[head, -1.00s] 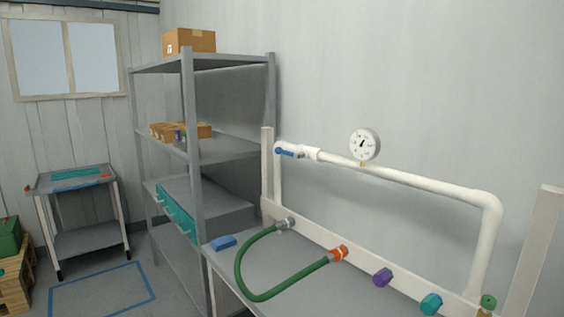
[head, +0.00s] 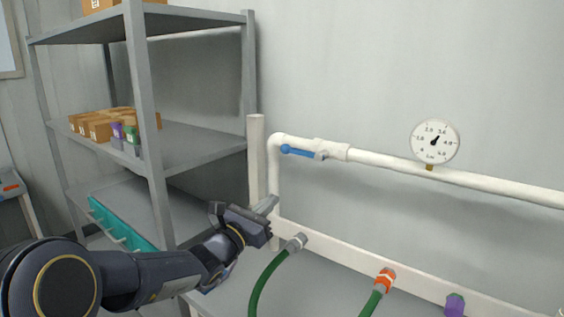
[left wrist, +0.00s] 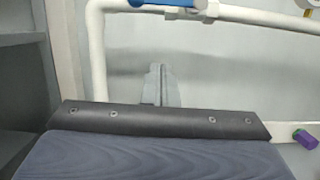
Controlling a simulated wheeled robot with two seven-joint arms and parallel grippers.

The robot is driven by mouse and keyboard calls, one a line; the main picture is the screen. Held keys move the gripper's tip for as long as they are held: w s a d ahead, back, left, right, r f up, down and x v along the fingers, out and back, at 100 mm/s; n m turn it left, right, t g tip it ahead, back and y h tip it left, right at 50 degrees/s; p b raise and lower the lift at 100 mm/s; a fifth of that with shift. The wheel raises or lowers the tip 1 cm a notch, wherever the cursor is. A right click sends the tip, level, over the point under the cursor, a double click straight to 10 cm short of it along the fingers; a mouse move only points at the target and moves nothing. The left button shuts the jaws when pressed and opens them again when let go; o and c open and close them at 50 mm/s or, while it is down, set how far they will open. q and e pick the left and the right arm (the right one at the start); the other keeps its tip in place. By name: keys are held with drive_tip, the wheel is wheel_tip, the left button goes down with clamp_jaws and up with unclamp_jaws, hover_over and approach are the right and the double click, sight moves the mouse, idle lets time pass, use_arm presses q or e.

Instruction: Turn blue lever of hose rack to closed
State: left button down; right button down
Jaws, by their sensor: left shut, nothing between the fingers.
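The blue lever (head: 298,151) sits on the white pipe of the hose rack (head: 388,167), near the pipe's upper left bend. Its handle lies roughly along the pipe, pointing left from the valve. My left gripper (head: 272,203) is shut and empty, below and slightly left of the lever, in front of the rack's left pipe leg. It does not touch the lever. In the left wrist view the lever (left wrist: 165,4) is at the top edge, above the gripper fingers (left wrist: 158,72). My right gripper is not in view.
A round gauge (head: 435,142) stands on the pipe to the right. A green hose (head: 268,283) runs from a grey coupling below, near an orange coupling (head: 387,277) and a purple one (head: 455,305). Grey shelves (head: 150,150) with boxes stand at the left, close to my arm.

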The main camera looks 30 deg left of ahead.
sight(301, 153)
use_arm(q)
drive_tip(key=w+r+p, duration=0.4)
drive_tip(key=w+r, duration=0.2)
drive_tip(key=w, duration=0.4)
drive_tip(key=shift+d+r+p, duration=0.2)
drive_tip(key=shift+r+p, duration=0.05)
drive_tip(key=shift+p, duration=0.05)
